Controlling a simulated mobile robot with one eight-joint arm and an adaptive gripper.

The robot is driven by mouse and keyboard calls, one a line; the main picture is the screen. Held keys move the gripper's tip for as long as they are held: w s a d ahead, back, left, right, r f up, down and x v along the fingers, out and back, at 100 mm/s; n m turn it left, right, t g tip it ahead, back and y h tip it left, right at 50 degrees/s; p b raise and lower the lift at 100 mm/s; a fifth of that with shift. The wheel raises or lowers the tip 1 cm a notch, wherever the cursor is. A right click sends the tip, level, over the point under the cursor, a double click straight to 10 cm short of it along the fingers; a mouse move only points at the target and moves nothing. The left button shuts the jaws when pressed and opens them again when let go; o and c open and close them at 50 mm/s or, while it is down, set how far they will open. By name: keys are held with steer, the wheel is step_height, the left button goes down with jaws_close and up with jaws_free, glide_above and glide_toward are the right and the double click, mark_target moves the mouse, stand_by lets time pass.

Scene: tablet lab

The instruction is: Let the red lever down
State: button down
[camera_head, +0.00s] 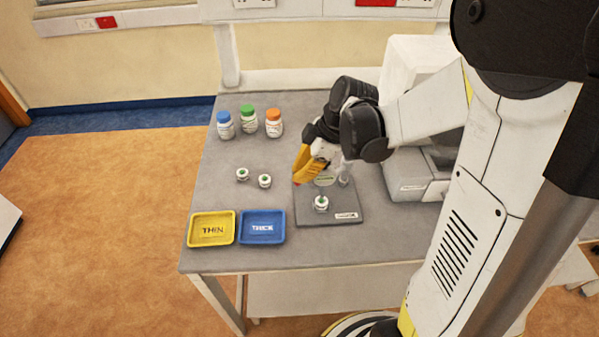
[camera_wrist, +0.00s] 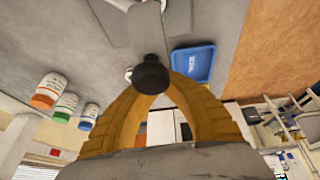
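A measuring stand with a grey base plate (camera_head: 345,218) is on the table, below my gripper. A white piece with a green mark (camera_head: 321,203) is on the plate. A small red spot (camera_head: 297,183) shows beside my yellow fingertips in the head view; it may be part of the red lever, which is mostly hidden. My gripper (camera_head: 303,173) points down at the stand's left side. In the wrist view, a dark round knob (camera_wrist: 151,75) overlaps the tips of my curved yellow fingers (camera_wrist: 152,90). I cannot tell whether they touch or hold anything.
A yellow THIN tray (camera_head: 211,243) and a blue THICK tray (camera_head: 262,241) are at the front left. Two small white-and-green pieces (camera_head: 253,178) lie behind them. Three bottles (camera_head: 249,121) stand at the back. A grey-white machine (camera_head: 412,180) is to the right.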

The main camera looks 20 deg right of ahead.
steer(key=shift+w+a+f+h, duration=0.1)
steer(key=shift+a+f+h, duration=0.25)
steer(key=shift+h, duration=0.15)
steer(key=f+h+b, duration=0.1)
steer(key=a+f+g+h, duration=0.1)
steer(key=h, duration=0.1)
steer(key=f+h+b, duration=0.1)
steer(key=f, duration=0.1)
steer(key=shift+w+a+g+h+b, duration=0.3)
steer(key=shift+g+b, duration=0.05)
steer(key=shift+g, duration=0.05)
steer(key=shift+r, duration=0.25)
steer(key=shift+r+p, duration=0.15)
steer(key=shift+p, duration=0.15)
steer(key=shift+r+p, duration=0.45)
steer(key=shift+r, duration=0.25)
steer(key=a+r+p, duration=0.5)
steer(key=a+r, duration=0.1)
steer(key=r, duration=0.6)
steer(key=shift+w+r, duration=0.3)
steer(key=shift+w, duration=0.15)
